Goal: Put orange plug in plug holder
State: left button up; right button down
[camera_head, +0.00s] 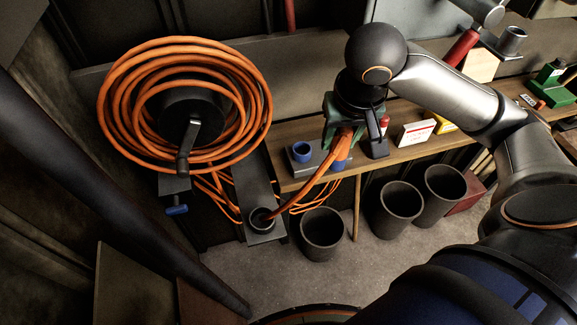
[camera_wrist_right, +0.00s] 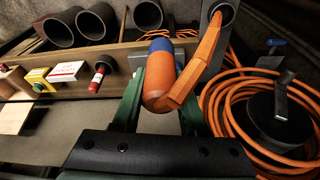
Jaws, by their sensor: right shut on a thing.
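My right gripper (camera_head: 345,122) is shut on the orange plug (camera_head: 341,141), above the front edge of the wooden shelf. The wrist view shows the plug (camera_wrist_right: 160,78) between the green fingers (camera_wrist_right: 159,97), with its orange cable bending away. A grey block with a round blue socket (camera_head: 303,151), which looks like the plug holder, sits at the shelf's left end, left of the gripper. My left gripper is not in view.
The cable runs through a ring on a grey bracket (camera_head: 262,218) below the big coil of orange hose (camera_head: 130,125). Dark bins (camera_head: 322,236) stand on the floor. A red-and-white box (camera_head: 415,133) and a yellow box (camera_head: 443,123) stand right of the gripper.

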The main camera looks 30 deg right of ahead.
jog(key=s+a+f+n+g+y+b, duration=0.1)
jog(key=s+a+f+n+y+b, duration=0.2)
jog(key=a+n, duration=0.65)
jog(key=s+a+f+n+y+b, duration=0.1)
jog(key=s+a+f+n+b, duration=0.25)
jog(key=a+f+n, duration=0.4)
jog(key=shift+n+g, duration=0.3)
jog(key=shift+n, duration=0.1)
jog(key=w+f, duration=0.2)
jog(key=w, duration=0.2)
jog(key=w+d+f, duration=0.1)
jog(key=w+f, duration=0.2)
jog(key=w, duration=0.1)
jog(key=w+f, duration=0.3)
jog(key=w, duration=0.1)
jog(key=shift+w+d+f+b, duration=0.2)
jog(key=shift+w+d+b, duration=0.1)
jog(key=shift+d+b, duration=0.1)
jog(key=shift+s+f, duration=0.1)
jog(key=shift+f, duration=1.3)
jog(key=shift+c, duration=2.2)
grip_release()
jog(key=shift+f, duration=0.15)
